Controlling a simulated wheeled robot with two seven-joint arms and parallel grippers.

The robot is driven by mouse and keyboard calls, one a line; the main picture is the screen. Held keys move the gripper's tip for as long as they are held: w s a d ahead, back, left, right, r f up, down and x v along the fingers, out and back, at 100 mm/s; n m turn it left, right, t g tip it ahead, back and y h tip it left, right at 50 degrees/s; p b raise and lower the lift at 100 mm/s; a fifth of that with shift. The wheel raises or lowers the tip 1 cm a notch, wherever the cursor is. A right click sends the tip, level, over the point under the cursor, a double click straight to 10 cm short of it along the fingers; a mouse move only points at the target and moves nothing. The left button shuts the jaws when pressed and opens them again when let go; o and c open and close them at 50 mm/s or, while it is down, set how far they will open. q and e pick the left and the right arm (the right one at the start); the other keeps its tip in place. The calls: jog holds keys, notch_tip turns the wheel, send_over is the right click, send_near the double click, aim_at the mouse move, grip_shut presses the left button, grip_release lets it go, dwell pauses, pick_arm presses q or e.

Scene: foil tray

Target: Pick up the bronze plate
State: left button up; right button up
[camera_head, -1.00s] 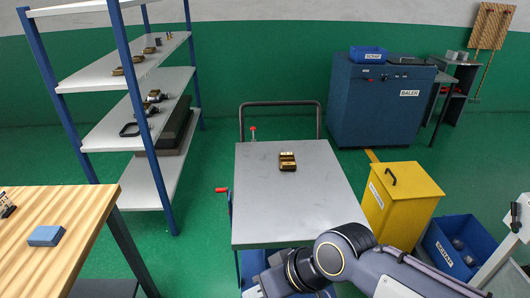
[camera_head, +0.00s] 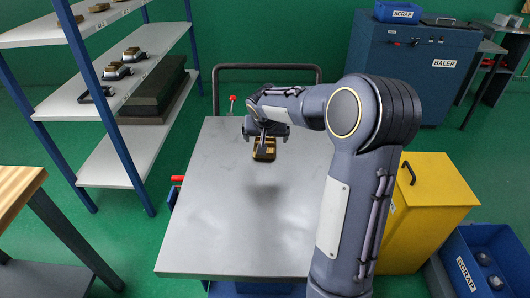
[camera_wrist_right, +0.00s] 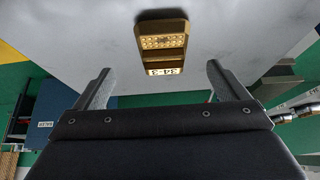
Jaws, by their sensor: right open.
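The bronze plate (camera_head: 264,149) is a small brass-coloured block with a dotted top, lying on the grey cart top (camera_head: 205,235). In the right wrist view it (camera_wrist_right: 163,42) lies ahead of the fingers, roughly midway between them, with a white label with dark marks on its near side. My right gripper (camera_head: 265,140) is above the cart at the plate and partly covers it in the head view. In the wrist view its two fingers (camera_wrist_right: 158,85) are spread, with nothing between them. The plate looks apart from the fingers. My left gripper is not in view.
A shelf rack (camera_head: 150,138) with several small items stands left of the cart. A yellow bin (camera_head: 435,195), a blue scrap box (camera_head: 455,275) and a blue baler (camera_head: 400,85) stand to the right. The cart's push handle (camera_head: 268,68) rises behind. The cart top around the plate is clear.

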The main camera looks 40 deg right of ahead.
aim_at(271, 153)
jog(key=shift+x, duration=1)
jog(key=w+d+f, duration=0.1)
jog(key=w+d+f+p, duration=0.1)
jog(key=f, duration=0.1)
jog(key=shift+w+f, duration=0.1)
jog(key=shift+w, duration=0.3)
jog(key=shift+w+d+f, duration=0.15)
jog(key=shift+w+f, duration=0.1)
jog(key=shift+f, duration=0.25)
jog(key=c, duration=1.3)
jog(key=shift+r, duration=0.1)
jog(key=shift+c, duration=0.6)
